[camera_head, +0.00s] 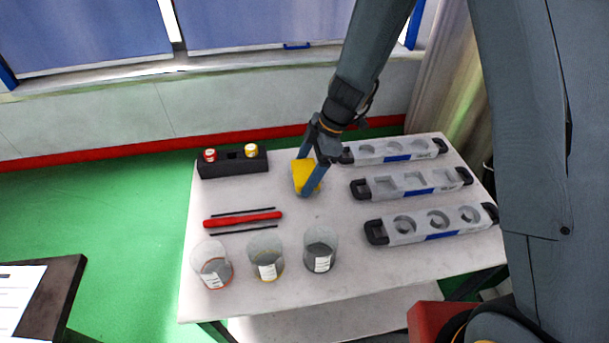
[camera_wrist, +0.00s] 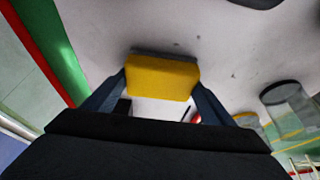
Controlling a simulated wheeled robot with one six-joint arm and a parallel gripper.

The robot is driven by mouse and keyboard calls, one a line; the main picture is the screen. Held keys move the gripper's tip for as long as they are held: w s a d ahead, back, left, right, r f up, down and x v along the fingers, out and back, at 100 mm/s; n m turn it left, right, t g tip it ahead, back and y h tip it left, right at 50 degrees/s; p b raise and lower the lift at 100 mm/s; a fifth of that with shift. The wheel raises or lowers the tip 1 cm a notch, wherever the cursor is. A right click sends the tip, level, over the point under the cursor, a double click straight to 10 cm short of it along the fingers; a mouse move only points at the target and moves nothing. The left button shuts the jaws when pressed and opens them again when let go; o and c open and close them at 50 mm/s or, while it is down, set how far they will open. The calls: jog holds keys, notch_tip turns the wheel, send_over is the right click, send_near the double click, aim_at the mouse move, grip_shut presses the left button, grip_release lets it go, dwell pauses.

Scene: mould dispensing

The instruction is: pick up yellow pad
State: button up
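The yellow pad (camera_head: 304,174) is a small block near the back middle of the white table. In the wrist view the pad (camera_wrist: 161,78) shows a yellow face with a dark grey strip along its far edge. My gripper (camera_head: 309,176) points down at it, with one finger partly in front of it. In the wrist view my gripper (camera_wrist: 161,86) has a finger against each side of the pad, with no clear gap, so it looks shut on it. I cannot tell whether the pad is clear of the table.
A black holder (camera_head: 232,166) with red and yellow caps stands left of the pad. Grey moulds (camera_head: 407,184) lie right. A red bar (camera_head: 243,219) with black rods lies in front. Clear cups (camera_head: 266,254) line the table's (camera_head: 345,272) front.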

jog(key=c, duration=0.5)
jog(key=shift+o, duration=0.2)
